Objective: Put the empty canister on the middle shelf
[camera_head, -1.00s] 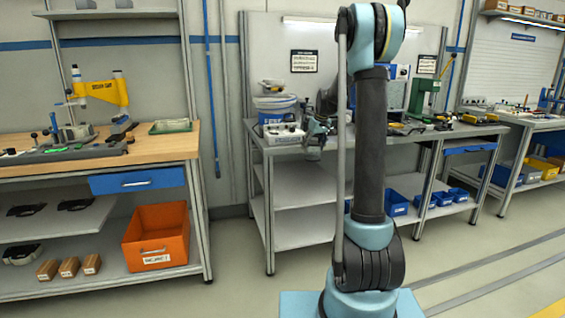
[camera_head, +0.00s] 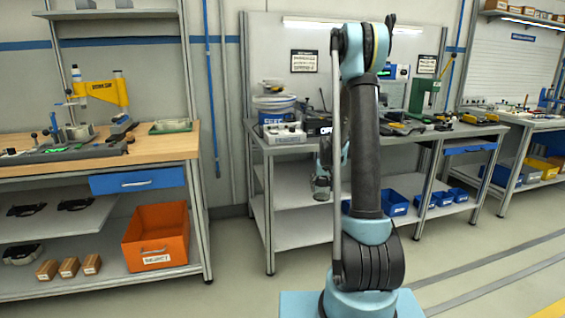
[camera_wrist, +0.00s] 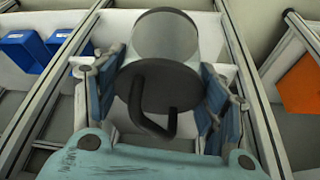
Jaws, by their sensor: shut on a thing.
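My gripper (camera_wrist: 160,95) is shut on the canister (camera_wrist: 166,35), a pale grey cylinder with a dark end and a dark bent handle facing the wrist camera. In the head view the canister (camera_head: 321,188) is small and hangs below my gripper, in front of the grey bench at about the height of its middle shelf. The middle shelf (camera_head: 287,194) is a pale board under the bench top, and its visible left part is bare. My arm hides part of it. I cannot tell whether the canister is over the shelf or in front of it, or what it contains.
A metal leg (camera_head: 269,215) stands at the bench's front left. Blue bins (camera_head: 395,203) stand right of my arm. An orange bin (camera_head: 157,237) sits under the wooden bench on the left.

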